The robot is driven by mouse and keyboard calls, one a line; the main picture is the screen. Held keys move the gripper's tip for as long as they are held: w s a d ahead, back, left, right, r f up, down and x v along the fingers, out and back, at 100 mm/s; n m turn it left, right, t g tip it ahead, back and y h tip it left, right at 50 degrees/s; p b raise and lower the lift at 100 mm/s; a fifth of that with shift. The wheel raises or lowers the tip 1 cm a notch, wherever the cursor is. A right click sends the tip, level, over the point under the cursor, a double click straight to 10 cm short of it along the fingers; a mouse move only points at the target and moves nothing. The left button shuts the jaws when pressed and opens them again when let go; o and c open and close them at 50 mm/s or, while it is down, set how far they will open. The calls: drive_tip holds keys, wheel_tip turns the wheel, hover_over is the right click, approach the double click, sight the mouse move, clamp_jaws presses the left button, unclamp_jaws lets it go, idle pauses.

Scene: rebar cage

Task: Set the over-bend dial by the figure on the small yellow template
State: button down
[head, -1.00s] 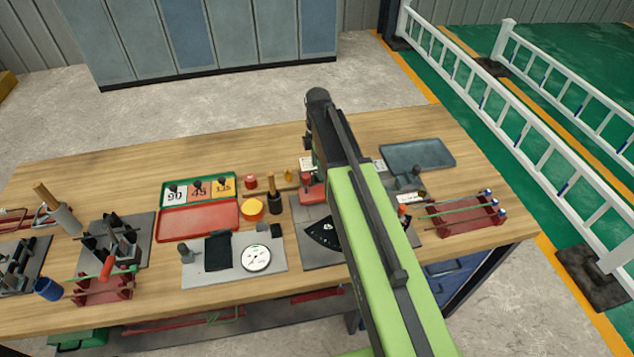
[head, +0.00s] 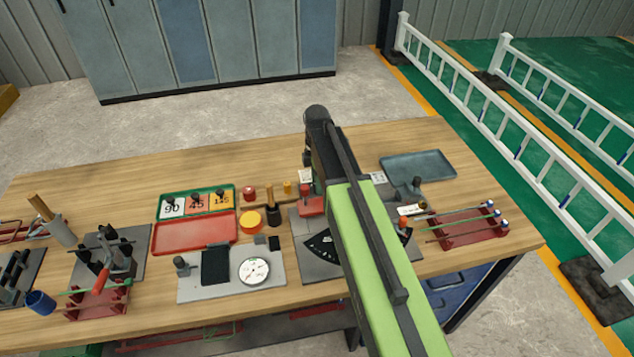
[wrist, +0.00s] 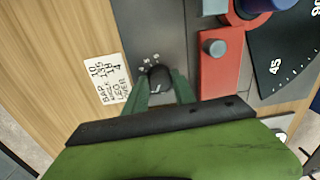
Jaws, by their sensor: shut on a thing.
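In the wrist view, my gripper (wrist: 158,90) is shut on a small black dial knob (wrist: 159,76). The knob sits on a dark grey plate with small white marks around it, and its pale pointer line shows. In the head view, my arm hides the dial and my fingers. A green-framed tray (head: 197,188) at centre left holds plates marked 90, 45 and 135. The yellowish 135 plate (head: 221,200) is at its right end; I cannot tell if it is the small yellow template. A white card (wrist: 107,83) with printed words and figures lies left of the dial.
A red block (wrist: 220,60) and a black angle scale (wrist: 285,55) stand right of the dial. The bench also carries a round white gauge (head: 254,270), a red rod rack (head: 468,228) and a grey tray (head: 418,164). Bare wood lies along the back.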

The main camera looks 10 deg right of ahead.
drive_tip(key=shift+m, duration=1.9)
drive_tip(key=m, duration=0.3)
drive_tip(key=shift+s+m, duration=0.1)
drive_tip(key=shift+m, duration=0.2)
drive_tip(key=m, duration=0.3)
drive_tip(key=shift+d+m, duration=0.1)
drive_tip(key=shift+m, duration=0.2)
drive_tip(key=m, duration=0.4)
drive_tip(key=shift+m+y, duration=0.3)
drive_tip(key=m, duration=0.3)
drive_tip(key=shift+s+m, duration=0.1)
drive_tip(key=shift+m, duration=0.2)
drive_tip(key=m, duration=0.3)
drive_tip(key=shift+m, duration=0.3)
drive_tip(key=m, duration=0.3)
drive_tip(key=shift+m+t, duration=0.3)
drive_tip(key=shift+m, duration=1.9)
